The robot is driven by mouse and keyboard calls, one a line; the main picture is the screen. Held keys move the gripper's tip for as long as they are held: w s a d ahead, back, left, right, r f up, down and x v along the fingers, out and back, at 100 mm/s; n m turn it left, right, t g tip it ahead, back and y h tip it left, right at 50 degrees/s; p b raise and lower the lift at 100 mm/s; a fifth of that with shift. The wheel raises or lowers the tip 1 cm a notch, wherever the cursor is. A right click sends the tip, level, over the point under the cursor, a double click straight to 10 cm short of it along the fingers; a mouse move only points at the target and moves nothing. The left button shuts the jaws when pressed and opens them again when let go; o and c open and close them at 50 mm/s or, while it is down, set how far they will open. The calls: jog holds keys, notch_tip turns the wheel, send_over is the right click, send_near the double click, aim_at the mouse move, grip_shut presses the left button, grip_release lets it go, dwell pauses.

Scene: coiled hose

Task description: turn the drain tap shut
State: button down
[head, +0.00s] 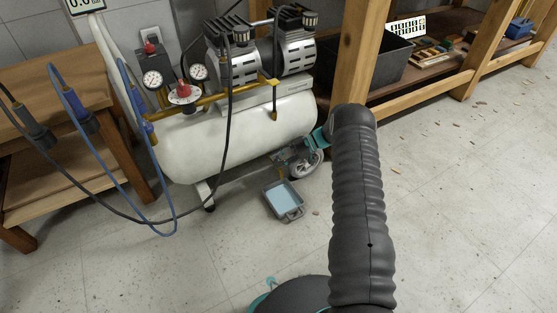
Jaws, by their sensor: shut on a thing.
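A white air compressor tank (235,138) stands on the floor in the head view. My gripper (285,160) reaches low to the right underside of the tank, beside its wheel. It is shut on the drain tap there. A small brass-coloured part of the drain tap (281,173) shows just below the gripper. The tap's handle and its angle are hidden by the gripper, so I cannot tell how far it is turned. A grey drip pan (289,213) with pale blue liquid or lining sits on the floor below the tap.
The compressor's wheel (309,165) is close to my gripper's right. A black hose (226,130) and a blue hose (170,205) hang at the left, near a wooden bench (55,85). A wooden shelf post (358,60) stands behind.

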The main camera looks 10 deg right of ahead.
jog(key=shift+a, duration=0.15)
jog(key=c, duration=0.8)
grip_release()
jog(key=shift+a, duration=0.15)
jog(key=shift+o, duration=0.2)
jog(key=shift+d, duration=0.35)
jog(key=shift+d+r, duration=0.15)
jog(key=shift+d, duration=0.1)
jog(key=v, duration=1.1)
jog(key=shift+d, duration=0.1)
jog(key=shift+c, duration=0.2)
